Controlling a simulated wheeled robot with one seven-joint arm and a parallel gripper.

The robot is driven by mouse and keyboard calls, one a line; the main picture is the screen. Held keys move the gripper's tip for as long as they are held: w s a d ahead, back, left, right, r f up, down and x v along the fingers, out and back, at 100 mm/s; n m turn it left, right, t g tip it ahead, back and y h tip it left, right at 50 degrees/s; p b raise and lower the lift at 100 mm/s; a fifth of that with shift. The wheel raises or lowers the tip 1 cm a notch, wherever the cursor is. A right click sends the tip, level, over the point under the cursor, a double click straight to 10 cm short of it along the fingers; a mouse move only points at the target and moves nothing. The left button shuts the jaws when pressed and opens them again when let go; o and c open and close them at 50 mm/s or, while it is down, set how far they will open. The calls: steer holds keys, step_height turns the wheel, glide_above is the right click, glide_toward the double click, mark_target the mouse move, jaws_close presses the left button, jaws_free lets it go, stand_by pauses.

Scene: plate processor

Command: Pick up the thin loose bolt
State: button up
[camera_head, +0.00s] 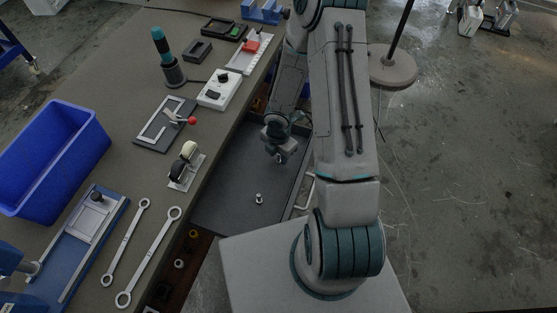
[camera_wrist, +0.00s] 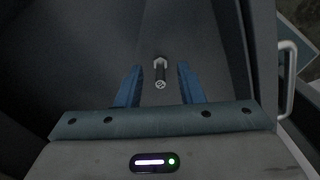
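One small metallic bolt (camera_head: 258,198) stands on the floor of an open grey drawer (camera_head: 225,205). It also shows in the wrist view (camera_wrist: 160,72), where its dark shank and pale head appear in line with the gap between my fingers. My gripper (camera_head: 282,157) hangs over the drawer, farther back than the bolt in the head view. In the wrist view, its two blue fingers are apart with nothing held between them. I cannot tell the exact height of the fingertips above the bolt.
The drawer's side walls and its pale handle (camera_wrist: 287,80) lie near my gripper. Several small round parts lie in another drawer below.

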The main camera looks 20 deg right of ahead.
steer(key=shift+f, duration=0.25)
steer(key=c, duration=0.7)
jaws_close()
steer(key=shift+r, duration=0.15)
